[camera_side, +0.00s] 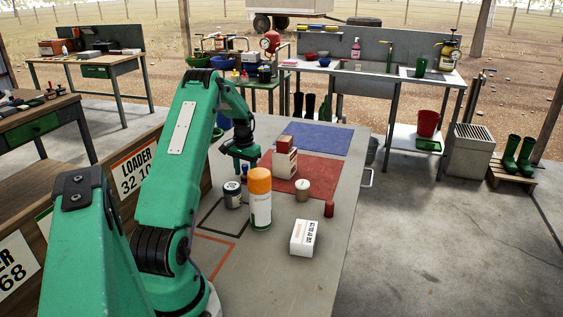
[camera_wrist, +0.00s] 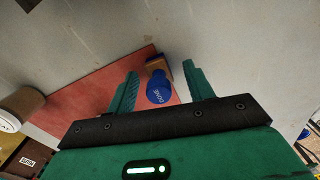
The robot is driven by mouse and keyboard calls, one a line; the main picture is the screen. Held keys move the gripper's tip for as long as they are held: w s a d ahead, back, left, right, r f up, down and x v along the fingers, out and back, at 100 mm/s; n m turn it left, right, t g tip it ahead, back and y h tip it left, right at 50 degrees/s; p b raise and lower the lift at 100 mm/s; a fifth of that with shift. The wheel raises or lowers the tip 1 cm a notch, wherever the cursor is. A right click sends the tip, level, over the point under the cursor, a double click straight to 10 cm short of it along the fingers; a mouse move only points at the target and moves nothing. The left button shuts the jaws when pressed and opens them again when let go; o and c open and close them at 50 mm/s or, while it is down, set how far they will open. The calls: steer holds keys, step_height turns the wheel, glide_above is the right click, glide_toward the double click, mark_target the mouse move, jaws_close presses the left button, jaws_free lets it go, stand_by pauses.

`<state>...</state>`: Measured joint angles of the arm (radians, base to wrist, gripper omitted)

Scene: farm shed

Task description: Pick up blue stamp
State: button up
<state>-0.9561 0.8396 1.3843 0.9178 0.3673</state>
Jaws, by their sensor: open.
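The blue stamp (camera_wrist: 158,92) has a blue knob with white lettering and a wooden-coloured block at its far end. In the wrist view it sits between the two fingers of my gripper (camera_wrist: 160,70), with gaps on both sides. It lies by the edge of the red mat (camera_wrist: 85,92). In the side view my gripper (camera_side: 242,162) points down over the table, and a small blue part of the stamp (camera_side: 244,172) shows beneath it, mostly hidden behind nearby items. My gripper is open and empty.
An orange-capped bottle (camera_side: 260,205), a dark jar (camera_side: 232,195), a red-and-white box (camera_side: 284,160), a small tan jar (camera_side: 302,190), a red cylinder (camera_side: 329,208) and a white box (camera_side: 303,238) stand close by. The blue mat (camera_side: 325,138) is clear.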

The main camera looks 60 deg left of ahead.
mark_target(247, 166)
steer(key=c, duration=1.1)
steer(key=shift+r, duration=0.7)
steer(key=r, duration=0.3)
steer(key=shift+w+d+r, duration=0.15)
steer(key=shift+w+d, duration=0.05)
steer(key=shift+d, duration=0.15)
steer(key=w+d+r, duration=0.1)
steer(key=d+r, duration=0.1)
steer(key=d, duration=0.1)
steer(key=w+d+r, duration=0.2)
steer(key=d, duration=0.1)
steer(key=w+d+r, duration=0.1)
steer(key=d+r, duration=0.1)
steer(key=d, duration=0.2)
steer(key=shift+w+r, duration=0.15)
steer(key=shift+r, duration=0.05)
